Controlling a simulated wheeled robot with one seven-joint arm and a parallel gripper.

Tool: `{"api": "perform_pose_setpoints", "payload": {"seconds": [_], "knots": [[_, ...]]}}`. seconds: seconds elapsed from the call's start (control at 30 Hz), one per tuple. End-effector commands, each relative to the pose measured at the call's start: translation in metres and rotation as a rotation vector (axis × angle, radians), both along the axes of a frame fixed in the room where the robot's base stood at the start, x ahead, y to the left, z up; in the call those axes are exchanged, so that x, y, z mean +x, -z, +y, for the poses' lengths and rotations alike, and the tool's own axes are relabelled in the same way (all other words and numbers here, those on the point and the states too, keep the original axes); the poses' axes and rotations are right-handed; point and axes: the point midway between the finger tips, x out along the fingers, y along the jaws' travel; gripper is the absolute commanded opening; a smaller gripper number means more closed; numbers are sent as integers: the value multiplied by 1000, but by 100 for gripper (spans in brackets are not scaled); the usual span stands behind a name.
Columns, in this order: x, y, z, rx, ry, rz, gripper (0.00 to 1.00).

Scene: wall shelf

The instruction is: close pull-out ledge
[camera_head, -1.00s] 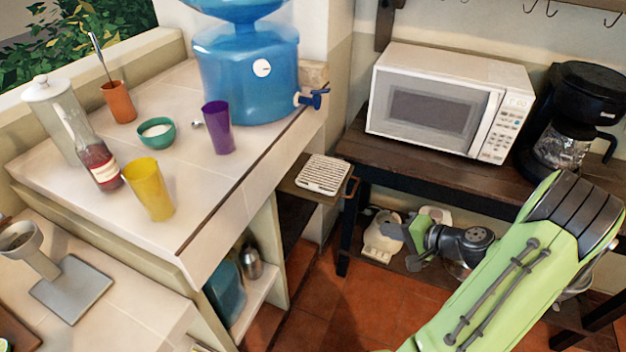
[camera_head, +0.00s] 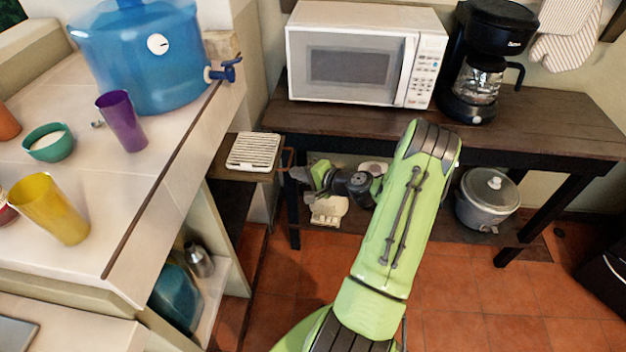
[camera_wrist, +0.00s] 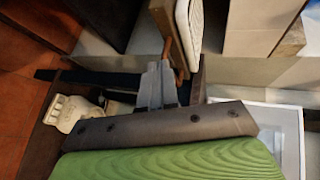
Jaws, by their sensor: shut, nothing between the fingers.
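The pull-out ledge (camera_head: 245,175) is a dark wooden board standing out from under the tiled counter's right end. A white slotted tray (camera_head: 253,152) lies on it. Its thin copper-brown handle (camera_head: 287,158) is at the ledge's right end. My gripper (camera_head: 298,174) is shut and empty, close beside the handle. In the wrist view, my fingertips (camera_wrist: 155,80) are next to the handle (camera_wrist: 172,55), with the white tray (camera_wrist: 190,25) beyond. I cannot tell whether they touch the handle.
A dark wooden table (camera_head: 540,125) with a microwave (camera_head: 365,55) and coffee maker (camera_head: 480,75) stands right behind my arm. A blue water jug (camera_head: 135,60) with a tap stands on the counter above the ledge. A pot (camera_head: 488,200) sits on the table's lower shelf.

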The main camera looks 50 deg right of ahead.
Motion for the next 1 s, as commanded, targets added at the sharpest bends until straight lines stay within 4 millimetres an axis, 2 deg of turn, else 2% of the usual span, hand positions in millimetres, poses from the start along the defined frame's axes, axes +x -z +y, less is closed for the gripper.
{"api": "perform_pose_setpoints", "payload": {"seconds": [0.1,0.57,0.77,1.0], "knots": [[6,1,1,0,-1,1,0],[12,0,6,0,-1,0,0],[35,0,25,0,-5,-1,0],[83,-1,62,0,-8,-2,0]]}}
